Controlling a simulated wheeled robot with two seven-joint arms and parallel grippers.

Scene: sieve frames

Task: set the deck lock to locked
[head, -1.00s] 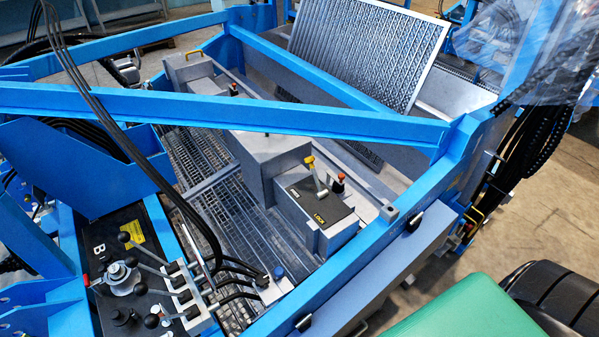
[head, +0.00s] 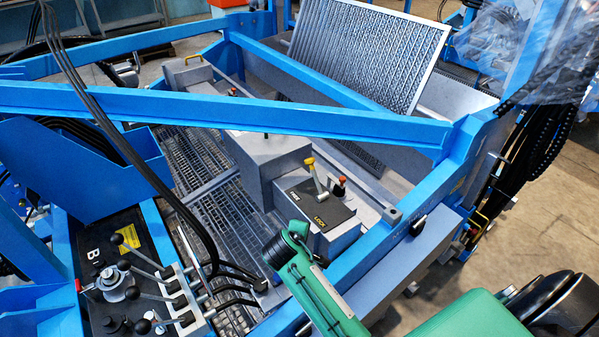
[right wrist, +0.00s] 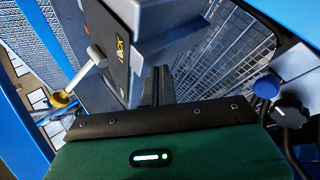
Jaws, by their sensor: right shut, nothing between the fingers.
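The deck lock is a dark plate (head: 312,204) on a grey box, with yellow LOCK lettering at its near end and a small white label at its far end. Its pale lever (head: 317,178) has a yellow tip and rises leaning toward the far left. In the right wrist view the lever (right wrist: 97,56) shows at left, apart from my fingers. My right gripper (head: 274,250) is at the near-left side of the box, short of the plate. In the right wrist view its dark fingers (right wrist: 156,86) are together and empty. My left gripper is out of view.
A red-knobbed lever (head: 340,186) stands just beyond the lock lever. A blue rail (head: 370,238) runs along the near right, and a blue beam (head: 230,115) crosses above. A lever bank (head: 180,300) with black hoses is at lower left. Grating lies left of the box.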

